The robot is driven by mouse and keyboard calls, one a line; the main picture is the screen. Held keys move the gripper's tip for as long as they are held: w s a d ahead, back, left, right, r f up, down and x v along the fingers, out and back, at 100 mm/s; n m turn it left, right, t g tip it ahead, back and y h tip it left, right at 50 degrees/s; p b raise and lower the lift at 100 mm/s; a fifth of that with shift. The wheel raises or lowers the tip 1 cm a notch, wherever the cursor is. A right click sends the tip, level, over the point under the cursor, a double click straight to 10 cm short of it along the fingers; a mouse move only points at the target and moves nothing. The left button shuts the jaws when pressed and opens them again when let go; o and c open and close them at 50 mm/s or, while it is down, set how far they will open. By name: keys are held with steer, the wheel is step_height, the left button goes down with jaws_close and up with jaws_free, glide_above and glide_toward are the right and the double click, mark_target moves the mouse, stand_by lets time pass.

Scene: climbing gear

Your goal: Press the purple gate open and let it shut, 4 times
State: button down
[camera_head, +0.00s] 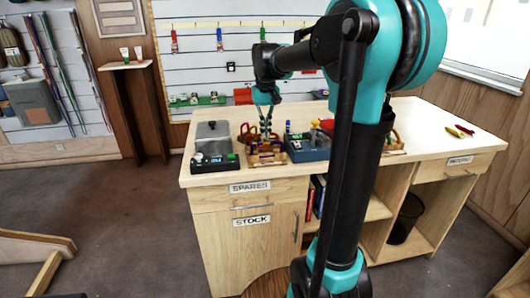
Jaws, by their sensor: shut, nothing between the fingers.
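My gripper (267,132) is shut and empty, pointing down over the bench at the wooden rack.
The bench top (225,174) holds a grey box (212,135) and black tray (213,162) at left and a blue bin (308,152) right of the rack. My arm hides part of the bench. Yellow and red items (459,131) lie far right.

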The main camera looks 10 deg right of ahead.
steer(key=shift+f, duration=1.45)
steer(key=shift+r, duration=3.5)
steer(key=shift+f, duration=2.1)
steer(key=shift+f, duration=0.5)
steer(key=shift+f, duration=0.35)
